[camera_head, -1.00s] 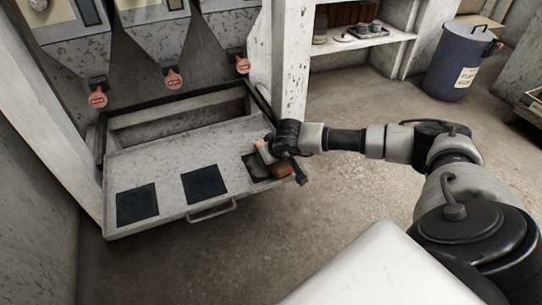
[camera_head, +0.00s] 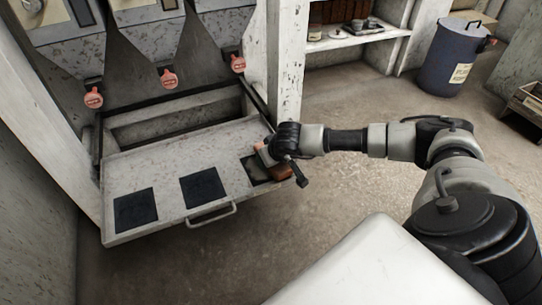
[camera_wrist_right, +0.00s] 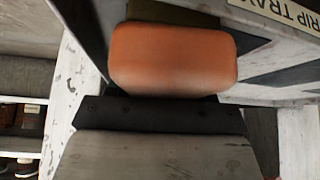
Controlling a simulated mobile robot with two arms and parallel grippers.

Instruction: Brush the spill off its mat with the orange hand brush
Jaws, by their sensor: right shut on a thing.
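The orange hand brush (camera_head: 281,173) is at the right end of the pulled-out drip tray (camera_head: 222,138), over the front right part of the rightmost dark mat (camera_head: 250,163). My right gripper (camera_head: 267,153) is shut on the brush. The spill cannot be made out clearly; the brush and gripper hide part of the mat. My left gripper is in neither view.
Two bare black mats (camera_head: 136,210) (camera_head: 203,187) lie to the left on the tray. A handle (camera_head: 212,215) is on its front edge. Hoppers with orange-red tags (camera_head: 168,79) hang above. A white post (camera_head: 287,80) stands behind my gripper. A blue bin (camera_head: 449,60) stands far right.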

